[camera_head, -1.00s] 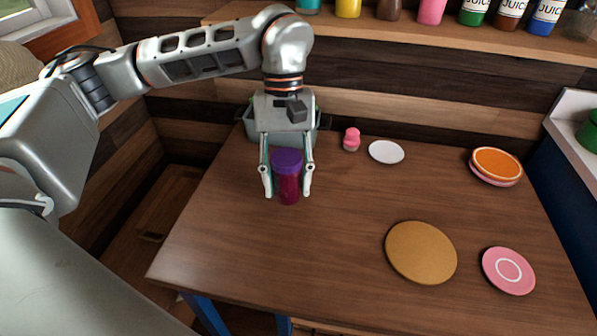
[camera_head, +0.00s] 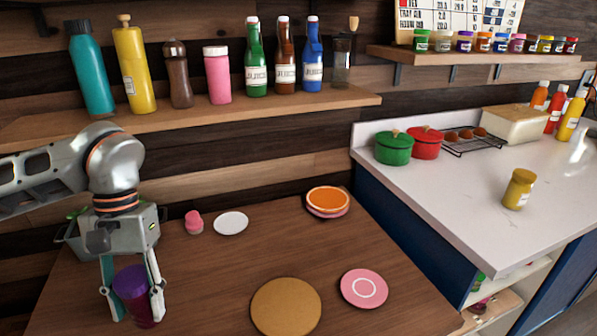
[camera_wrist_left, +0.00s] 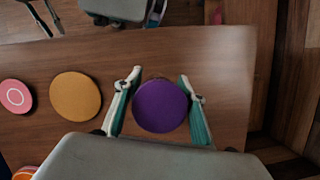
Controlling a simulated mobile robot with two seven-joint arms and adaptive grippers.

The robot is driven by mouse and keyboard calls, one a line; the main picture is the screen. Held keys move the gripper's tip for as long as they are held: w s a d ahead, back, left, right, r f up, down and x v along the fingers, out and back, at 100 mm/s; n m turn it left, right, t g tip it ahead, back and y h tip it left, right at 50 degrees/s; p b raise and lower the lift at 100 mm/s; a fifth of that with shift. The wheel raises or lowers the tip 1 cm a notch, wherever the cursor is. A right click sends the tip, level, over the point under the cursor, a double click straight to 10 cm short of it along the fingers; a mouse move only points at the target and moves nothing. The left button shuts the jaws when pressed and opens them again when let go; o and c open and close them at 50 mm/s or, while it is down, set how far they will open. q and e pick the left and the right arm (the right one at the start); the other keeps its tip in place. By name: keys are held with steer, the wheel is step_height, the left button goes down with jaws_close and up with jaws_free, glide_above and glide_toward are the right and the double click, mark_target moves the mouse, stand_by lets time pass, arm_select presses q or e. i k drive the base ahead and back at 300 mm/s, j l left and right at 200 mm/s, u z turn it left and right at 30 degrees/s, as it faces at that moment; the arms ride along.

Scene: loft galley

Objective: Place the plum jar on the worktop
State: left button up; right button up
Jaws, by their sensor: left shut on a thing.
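The plum jar (camera_head: 134,283) has a purple lid and a dark red-purple body. It is upright between the fingers of my left gripper (camera_head: 135,301), which is shut on it. Jar and gripper are over the left part of the wooden table; I cannot tell whether the jar's base touches it. In the left wrist view the round purple lid (camera_wrist_left: 160,106) sits between the two fingers and hides the body. The white worktop (camera_head: 452,190) is at the right, on blue cabinets, apart from the jar.
The wooden table (camera_head: 215,290) holds a tan round mat (camera_head: 286,307), pink plate (camera_head: 364,288), white saucer (camera_head: 231,223), orange-topped plates (camera_head: 328,200) and pink shaker (camera_head: 194,222). The worktop has green (camera_head: 394,148) and red pots (camera_head: 425,142), a rack (camera_head: 473,141) and a yellow jar (camera_head: 519,189); its middle is clear.

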mark_target(488, 225)
steer(key=l, duration=1.6)
steer(key=i+l, duration=0.15)
steer(key=l, duration=1.45)
